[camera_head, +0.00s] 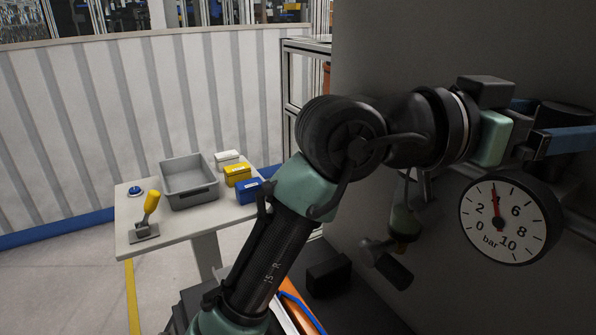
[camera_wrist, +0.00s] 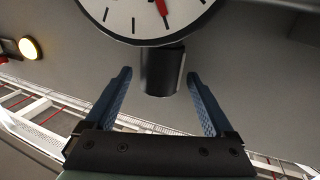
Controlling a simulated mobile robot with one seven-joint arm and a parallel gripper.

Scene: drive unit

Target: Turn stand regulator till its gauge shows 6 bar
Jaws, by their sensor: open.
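The gauge (camera_head: 516,240) is a white round dial marked in bar, at the right in the head view. Its red needle points almost straight up, at about 4 bar. Part of the dial also shows at the top of the wrist view (camera_wrist: 130,18). The stand regulator's knob (camera_wrist: 158,72) is a dark cylinder just below the dial in the wrist view. My gripper (camera_wrist: 159,76) is open, with one blue finger on each side of the knob and a visible gap at both sides. In the head view my gripper (camera_head: 545,122) partly hides the dark knob (camera_head: 563,117).
A table (camera_head: 133,215) at the left holds a grey bin (camera_head: 190,190), a yellow-handled lever (camera_head: 151,203), a blue button and small white, yellow and blue boxes. A dark grey wall stands behind the gauge. A lit round lamp (camera_wrist: 30,48) shows in the wrist view.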

